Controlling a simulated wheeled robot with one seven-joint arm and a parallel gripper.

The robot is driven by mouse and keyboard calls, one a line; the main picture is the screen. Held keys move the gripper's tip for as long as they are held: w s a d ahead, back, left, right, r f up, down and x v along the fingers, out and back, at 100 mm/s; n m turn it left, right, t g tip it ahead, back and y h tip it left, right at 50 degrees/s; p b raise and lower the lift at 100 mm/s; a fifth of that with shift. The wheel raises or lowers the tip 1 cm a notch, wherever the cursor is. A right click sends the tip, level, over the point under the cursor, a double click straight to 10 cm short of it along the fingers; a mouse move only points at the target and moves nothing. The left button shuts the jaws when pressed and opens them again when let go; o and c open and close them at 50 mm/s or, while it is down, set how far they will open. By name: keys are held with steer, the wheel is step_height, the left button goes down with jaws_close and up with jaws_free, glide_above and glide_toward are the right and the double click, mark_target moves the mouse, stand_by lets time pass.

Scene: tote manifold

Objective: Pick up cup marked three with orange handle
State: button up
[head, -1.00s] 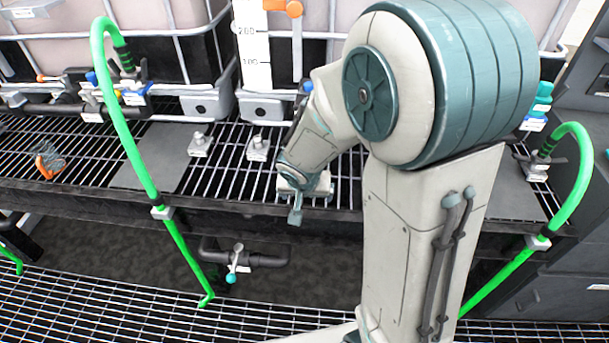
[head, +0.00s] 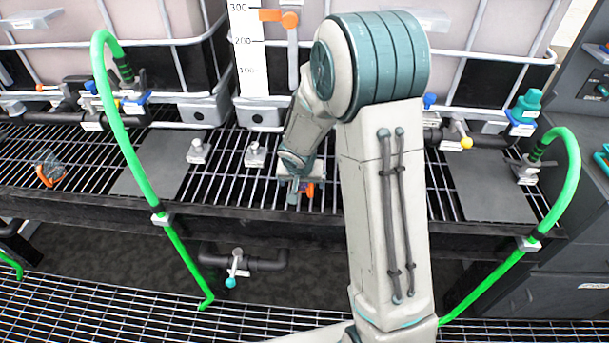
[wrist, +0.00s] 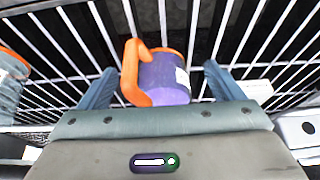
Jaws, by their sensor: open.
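A purple cup (wrist: 165,82) with an orange handle (wrist: 131,72) and orange rim lies between the open fingers of my gripper (wrist: 156,88) in the wrist view. A pale label shows on its right side, too small to read. The fingers stand apart on both sides, with the handle nearer the left finger. In the head view, my gripper (head: 295,190) is low over the grated shelf, and a bit of the orange cup (head: 309,188) shows beside it. Another cup, clear with an orange handle (head: 46,173), is on the grating at the far left; its marking cannot be read.
The grated shelf (head: 232,180) has a dark front edge. Green hoses (head: 135,150) rise at left and right (head: 572,175). Small metal blocks (head: 256,156) stand left of my gripper. Totes with valves line the back. A grey plate (head: 150,172) lies left of centre.

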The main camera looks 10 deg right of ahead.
steer(key=w, duration=0.1)
steer(key=w+d+p, duration=0.1)
steer(key=w, duration=0.1)
steer(key=shift+w+d+f, duration=0.1)
steer(key=shift+w+f, duration=0.05)
steer(key=shift+w, duration=0.05)
steer(key=shift+w+f, duration=0.1)
steer(key=shift+f, duration=0.35)
steer(key=c, duration=1.2)
steer(key=shift+c, duration=0.7)
steer(key=shift+r, duration=0.15)
